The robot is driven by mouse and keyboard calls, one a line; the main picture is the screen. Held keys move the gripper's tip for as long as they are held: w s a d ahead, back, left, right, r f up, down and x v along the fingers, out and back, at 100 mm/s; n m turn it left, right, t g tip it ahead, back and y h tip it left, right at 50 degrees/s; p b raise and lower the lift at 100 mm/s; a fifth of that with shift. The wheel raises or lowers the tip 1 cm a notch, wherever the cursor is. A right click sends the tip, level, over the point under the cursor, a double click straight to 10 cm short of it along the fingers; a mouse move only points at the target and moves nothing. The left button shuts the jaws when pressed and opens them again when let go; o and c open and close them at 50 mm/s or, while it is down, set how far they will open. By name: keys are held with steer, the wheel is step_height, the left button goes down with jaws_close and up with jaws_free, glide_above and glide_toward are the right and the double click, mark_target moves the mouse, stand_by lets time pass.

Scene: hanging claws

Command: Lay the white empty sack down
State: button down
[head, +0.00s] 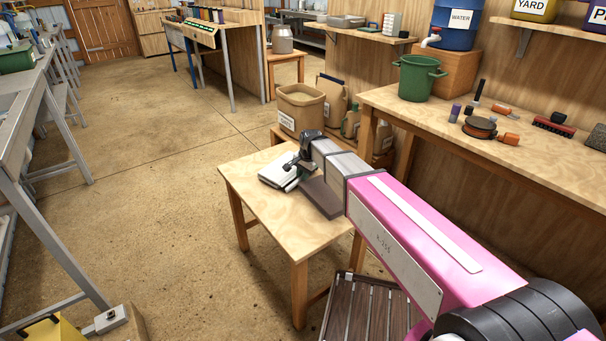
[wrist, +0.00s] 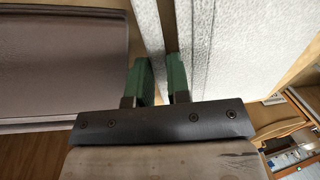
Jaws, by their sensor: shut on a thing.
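The white sack (head: 273,175) is over the small wooden table, at its back left part. In the wrist view its pale, slightly crinkled side (wrist: 238,60) fills the upper right, and a narrow white strip of it runs up from between my fingers. My gripper (head: 291,178) is at the sack's right side, low over the table. In the wrist view the two green fingers of my gripper (wrist: 161,82) are close together, shut on the sack's edge. I cannot tell whether the sack's underside touches the tabletop.
The small table (head: 263,217) has bare wood at its front. A flat dark grey-brown tray (head: 321,198) lies beside the sack and shows at the wrist view's left (wrist: 65,60). A slatted dark stool (head: 365,310) stands in front. A workbench (head: 550,165) is on the right.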

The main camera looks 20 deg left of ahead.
steer(key=shift+f, duration=0.45)
steer(key=c, duration=1)
jaws_free()
steer(key=shift+d+r, duration=0.1)
steer(key=shift+r, duration=0.05)
steer(key=a+v, duration=0.1)
steer(key=v, duration=0.5)
steer(key=shift+d+r, duration=0.35)
steer(key=shift+r, duration=0.05)
steer(key=shift+r, duration=0.15)
steer(key=v, duration=0.3)
steer(key=shift+w+a+r, duration=0.1)
steer(key=shift+a+r, duration=0.2)
steer(key=shift+r, duration=0.1)
